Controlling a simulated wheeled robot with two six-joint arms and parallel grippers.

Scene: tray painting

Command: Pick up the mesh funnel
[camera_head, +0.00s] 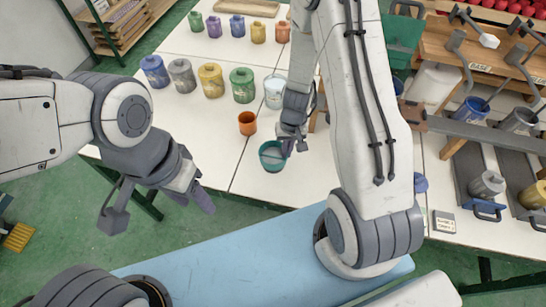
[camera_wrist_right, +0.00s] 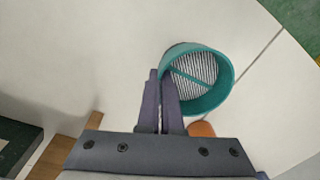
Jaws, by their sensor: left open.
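The mesh funnel (camera_head: 268,164) is a teal ring with a striped mesh inside, in the middle of the head view over the white table. It also shows in the right wrist view (camera_wrist_right: 222,95), with a bar across its mesh. My right gripper (camera_head: 293,146) is at the funnel's right side in the head view. In the right wrist view its fingers (camera_wrist_right: 161,78) are close together, one on each side of the near rim, shut on it. I cannot tell whether the funnel touches the table. My left gripper (camera_head: 162,208) is open and empty, left of the table over the floor.
An orange cup (camera_head: 247,124) stands just behind the funnel. Several coloured paint pots (camera_head: 211,80) stand in rows behind it, with a clear container (camera_head: 274,92) near my right arm. A wooden rack with tools (camera_head: 470,50) is on the right. The white table left of the funnel is bare.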

